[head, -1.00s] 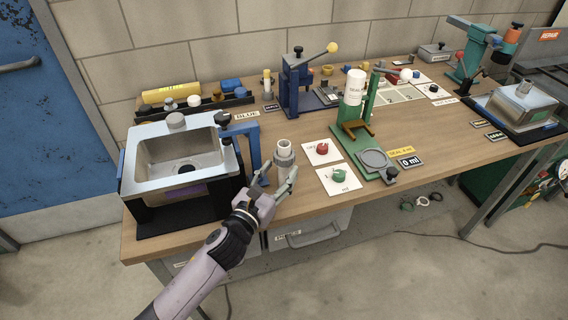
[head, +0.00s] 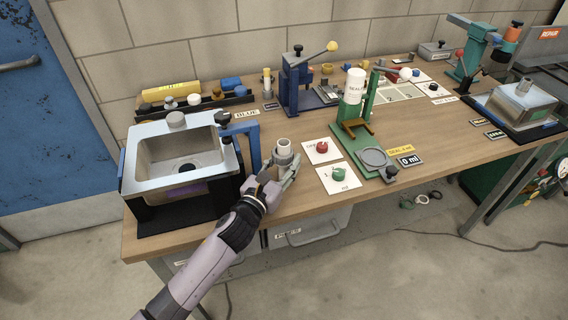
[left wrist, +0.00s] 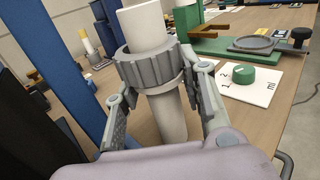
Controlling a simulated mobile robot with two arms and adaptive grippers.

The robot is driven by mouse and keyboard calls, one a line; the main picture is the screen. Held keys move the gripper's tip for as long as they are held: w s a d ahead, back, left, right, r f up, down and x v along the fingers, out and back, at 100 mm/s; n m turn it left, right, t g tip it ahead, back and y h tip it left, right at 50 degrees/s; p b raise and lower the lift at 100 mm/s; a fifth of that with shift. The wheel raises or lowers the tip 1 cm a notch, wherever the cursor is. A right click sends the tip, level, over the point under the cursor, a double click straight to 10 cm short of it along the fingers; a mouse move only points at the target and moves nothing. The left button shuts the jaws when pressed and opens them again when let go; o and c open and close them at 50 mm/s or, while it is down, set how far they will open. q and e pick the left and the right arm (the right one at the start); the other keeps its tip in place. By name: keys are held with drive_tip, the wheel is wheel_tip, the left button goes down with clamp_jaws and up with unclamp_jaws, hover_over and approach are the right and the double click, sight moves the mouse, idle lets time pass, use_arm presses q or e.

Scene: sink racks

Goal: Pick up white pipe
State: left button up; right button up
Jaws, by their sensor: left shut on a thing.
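The white pipe (head: 283,145) stands upright on the wooden table, just right of the sink's blue post. It is a pale tube with a grey ribbed collar around its upper part. In the left wrist view the white pipe (left wrist: 168,117) rises between the fingers, with the grey collar (left wrist: 150,66) near the fingertips. My left gripper (head: 277,172) is shut on the white pipe from the front; it also shows in the left wrist view (left wrist: 155,88). Its fingers lie on either side, just below and beside the collar. The pipe's base is partly hidden by the hand. My right gripper is not in view.
A steel sink in a black rack (head: 180,160) stands close on the left, with a blue post (head: 252,145) beside the pipe. White cards with a red knob (head: 322,147) and green knob (head: 338,174) lie to the right. A green dispenser stand (head: 352,145) is beyond.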

use_arm(q)
clamp_jaws()
